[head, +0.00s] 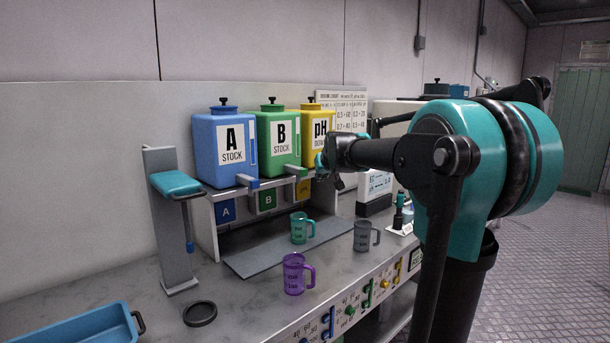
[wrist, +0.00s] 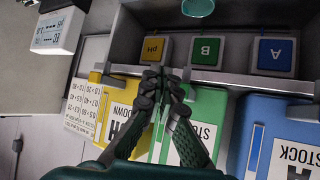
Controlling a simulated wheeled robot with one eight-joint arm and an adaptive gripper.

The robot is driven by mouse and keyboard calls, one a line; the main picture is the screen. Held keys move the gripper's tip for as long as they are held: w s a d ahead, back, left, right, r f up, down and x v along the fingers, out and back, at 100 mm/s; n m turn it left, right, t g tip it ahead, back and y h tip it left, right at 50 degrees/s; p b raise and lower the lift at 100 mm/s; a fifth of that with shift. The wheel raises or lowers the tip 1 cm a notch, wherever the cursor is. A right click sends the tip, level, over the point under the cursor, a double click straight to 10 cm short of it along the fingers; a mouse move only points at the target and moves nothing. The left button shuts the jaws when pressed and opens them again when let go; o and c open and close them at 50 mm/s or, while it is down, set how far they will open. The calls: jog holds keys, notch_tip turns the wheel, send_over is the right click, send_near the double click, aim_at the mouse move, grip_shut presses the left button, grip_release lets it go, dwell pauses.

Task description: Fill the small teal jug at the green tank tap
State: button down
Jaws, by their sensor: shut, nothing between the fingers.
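The small teal jug (head: 299,229) stands upright on the grey drip plate (head: 258,258), its handle to the right. It appears below the green tank's tap in the head view; exact alignment and contents cannot be told. Part of a teal round shape (wrist: 198,6) shows at the top of the wrist view. The green tank (head: 278,138), marked B, sits on the shelf between blue and yellow tanks. Its tap (head: 296,171) juts out at the front. My gripper (head: 325,166) is shut and empty, raised near the yellow and green tanks. In the wrist view its fingertips (wrist: 162,82) meet.
The blue tank (head: 222,148) and yellow tank (head: 316,122) flank the green one. A purple jug (head: 295,274) and a grey jug (head: 364,236) stand on the bench. A grey stand (head: 170,220), black ring (head: 200,313) and blue tray (head: 80,325) are at left.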

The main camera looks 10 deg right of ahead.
jog(key=shift+w+a, duration=0.7)
jog(key=shift+w, duration=0.25)
jog(key=shift+w+a, duration=0.7)
jog(key=shift+w, duration=0.25)
jog(key=shift+w, duration=0.1)
jog(key=shift+w+a, duration=0.25)
jog(key=shift+w+a, duration=0.35)
jog(key=shift+w, duration=0.1)
dwell(1.0)
dwell(1.1)
jog(key=shift+s+d, duration=0.6)
jog(key=shift+s, duration=0.2)
jog(key=s+d, duration=0.1)
jog(key=s, duration=0.1)
jog(key=s+d, duration=0.2)
dwell(0.4)
